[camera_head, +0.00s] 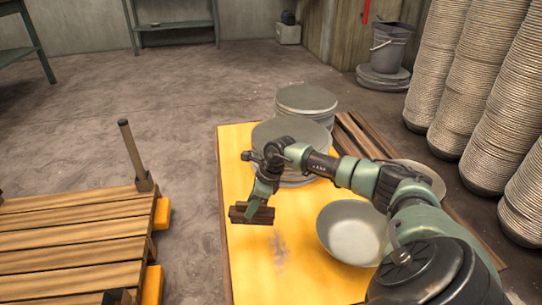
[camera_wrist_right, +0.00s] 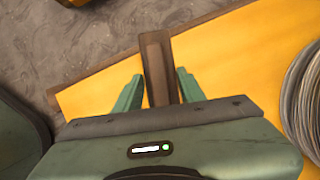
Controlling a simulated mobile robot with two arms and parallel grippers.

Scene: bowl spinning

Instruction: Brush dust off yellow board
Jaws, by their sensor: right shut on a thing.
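The yellow board (camera_head: 245,160) lies low in the middle of the head view, and it also shows in the right wrist view (camera_wrist_right: 225,60). A greyish dust patch (camera_head: 279,252) lies on its bare near part. My right gripper (camera_head: 262,200) is shut on a dark brown brush (camera_head: 251,215), which also shows between the fingers in the right wrist view (camera_wrist_right: 156,65). The brush is over the board, just behind and left of the dust patch. I cannot tell whether it touches the board.
A grey metal bowl (camera_head: 350,232) sits on the board right of the dust. Stacked round plates (camera_head: 290,132) stand at the board's far part. A slatted wooden platform (camera_head: 70,235) with a post is at the left. Tall bowl stacks (camera_head: 470,75) and a bucket (camera_head: 390,45) stand at the right.

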